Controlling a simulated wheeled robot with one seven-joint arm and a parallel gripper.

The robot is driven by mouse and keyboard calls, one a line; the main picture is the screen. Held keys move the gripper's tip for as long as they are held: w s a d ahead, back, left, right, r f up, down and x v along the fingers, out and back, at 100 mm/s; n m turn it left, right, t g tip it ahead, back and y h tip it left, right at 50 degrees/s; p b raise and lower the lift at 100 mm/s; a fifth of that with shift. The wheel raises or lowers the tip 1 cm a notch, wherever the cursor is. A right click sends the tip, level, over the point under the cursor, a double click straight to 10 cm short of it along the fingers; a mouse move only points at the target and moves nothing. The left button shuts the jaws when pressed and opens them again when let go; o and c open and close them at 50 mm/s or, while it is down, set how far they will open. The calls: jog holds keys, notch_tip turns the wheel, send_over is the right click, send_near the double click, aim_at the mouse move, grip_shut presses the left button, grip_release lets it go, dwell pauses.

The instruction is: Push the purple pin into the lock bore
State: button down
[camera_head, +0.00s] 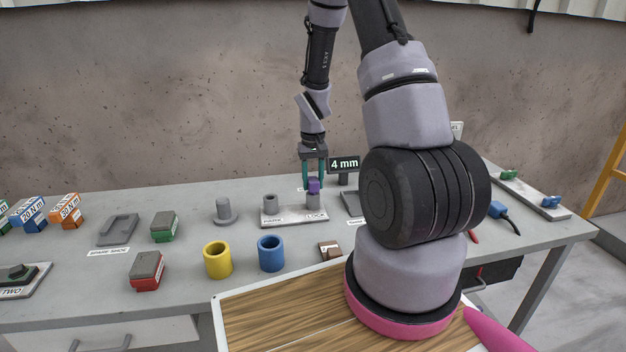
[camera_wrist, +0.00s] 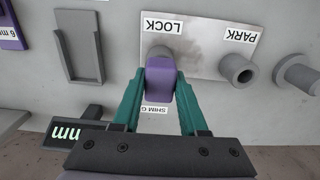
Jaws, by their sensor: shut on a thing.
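The purple pin (camera_head: 314,185) is held in my gripper (camera_head: 314,178), whose teal fingers are shut on it. In the wrist view the pin (camera_wrist: 160,80) sits between the fingertips (camera_wrist: 160,88). The pin is over the lock bore post (camera_head: 313,201) at the LOCK end of a light plate (camera_head: 288,219). The post's rim shows just beyond the pin in the wrist view (camera_wrist: 160,52). The pin hides the bore mouth, so I cannot tell how deep the pin sits. The PARK bore post (camera_head: 270,203) stands open and empty at the plate's other end.
A "4 mm" display (camera_head: 344,164) stands right behind my gripper. A grey shoe holder (camera_head: 353,203) lies right of the plate. A grey peg (camera_head: 223,211) stands to the left. Yellow (camera_head: 217,260) and blue (camera_head: 271,254) cups and a brown block (camera_head: 329,250) are in front.

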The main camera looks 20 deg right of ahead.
jog(key=shift+f, duration=0.55)
jog(key=shift+c, duration=1.8)
grip_release()
notch_tip(320, 180, up, 11)
jog(key=shift+f, duration=0.1)
jog(key=s+a+r+m+t+y, duration=0.1)
jog(key=s+a+r+t, duration=0.2)
jog(key=s+r, duration=0.7)
jog(key=s+a+r+t+y, duration=0.1)
jog(key=s+a+r+t, duration=0.3)
jog(key=s+r, duration=0.6)
notch_tip(320, 180, up, 6)
jog(key=shift+s+a+r+m, duration=0.25)
jog(key=shift+s+a+m, duration=0.15)
jog(key=shift+a, duration=0.1)
